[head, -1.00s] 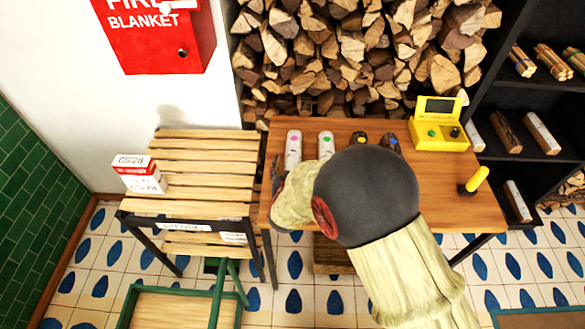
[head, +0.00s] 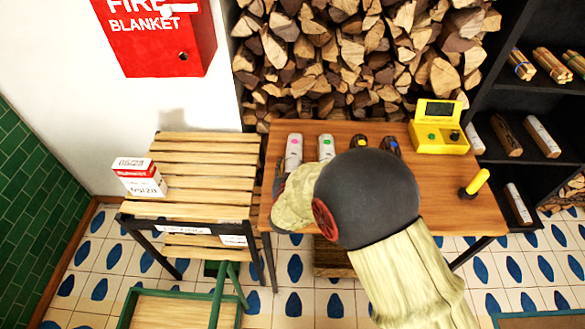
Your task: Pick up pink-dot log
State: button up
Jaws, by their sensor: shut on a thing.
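The pink-dot log (head: 294,148) is a pale log with a pink dot on its far end, at the left of the wooden table (head: 450,200) in the head view. My gripper (head: 281,172) is at the near end of this log and shut on it. My arm hides the log's near part and most of the fingers. I cannot tell whether the log is lifted off the table.
To its right stand a green-dot log (head: 326,146), a yellow-dot log (head: 359,143) and a blue-dot log (head: 392,146). A yellow device (head: 438,128) and a yellow-handled tool (head: 475,183) are at the right. A slatted rack (head: 205,165) adjoins on the left.

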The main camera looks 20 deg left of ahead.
jog(key=c, duration=0.6)
grip_shut()
jog(key=shift+r, duration=0.15)
